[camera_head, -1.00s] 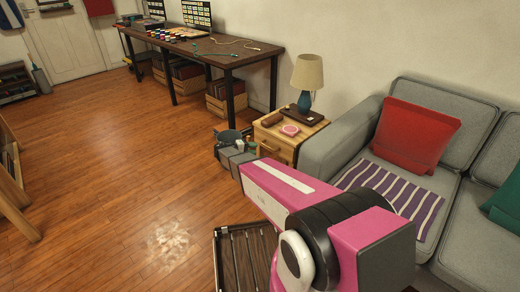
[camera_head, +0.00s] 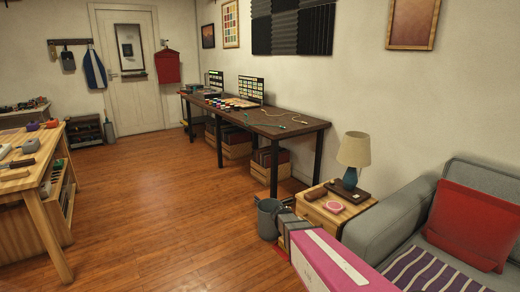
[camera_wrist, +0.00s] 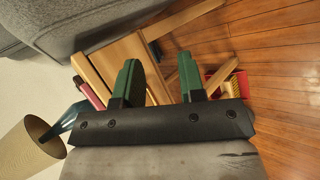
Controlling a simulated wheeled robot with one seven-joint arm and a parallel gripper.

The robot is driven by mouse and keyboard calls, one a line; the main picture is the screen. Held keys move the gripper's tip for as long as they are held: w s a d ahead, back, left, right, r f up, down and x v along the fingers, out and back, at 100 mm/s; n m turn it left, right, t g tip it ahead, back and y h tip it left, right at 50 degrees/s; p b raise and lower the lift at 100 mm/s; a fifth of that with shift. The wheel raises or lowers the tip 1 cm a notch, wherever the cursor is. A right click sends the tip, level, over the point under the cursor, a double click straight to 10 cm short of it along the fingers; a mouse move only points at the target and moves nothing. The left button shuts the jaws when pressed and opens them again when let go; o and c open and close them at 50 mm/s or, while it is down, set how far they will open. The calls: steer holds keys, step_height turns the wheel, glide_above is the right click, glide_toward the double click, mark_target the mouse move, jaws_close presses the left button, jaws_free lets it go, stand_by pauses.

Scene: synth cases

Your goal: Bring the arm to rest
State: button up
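My arm, a pink and white link (camera_head: 335,266), reaches in from the bottom right of the head view. Its grey end is beside the left side of the wooden side table (camera_head: 318,213). In the wrist view my gripper (camera_wrist: 160,76) has its two green fingers well apart. I see nothing held between them; the side table's wood shows behind the gap.
A grey sofa (camera_head: 385,226) and a lamp (camera_head: 353,153) are close on the right. A bucket (camera_head: 268,217) stands by the side table. A red dustpan with a brush (camera_wrist: 227,87) lies on the floor. A workbench (camera_head: 45,190) is left; the middle floor is clear.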

steer(key=s+a+r+y, duration=0.1)
steer(key=s+r+y, duration=0.2)
steer(key=s, duration=0.4)
steer(key=s+a+r+m+y, duration=0.1)
steer(key=s+a+r+y, duration=0.1)
steer(key=s+y, duration=0.4)
steer(key=shift+s+r+m, duration=0.3)
steer(key=shift+s+r, duration=0.4)
steer(key=shift+r, duration=0.05)
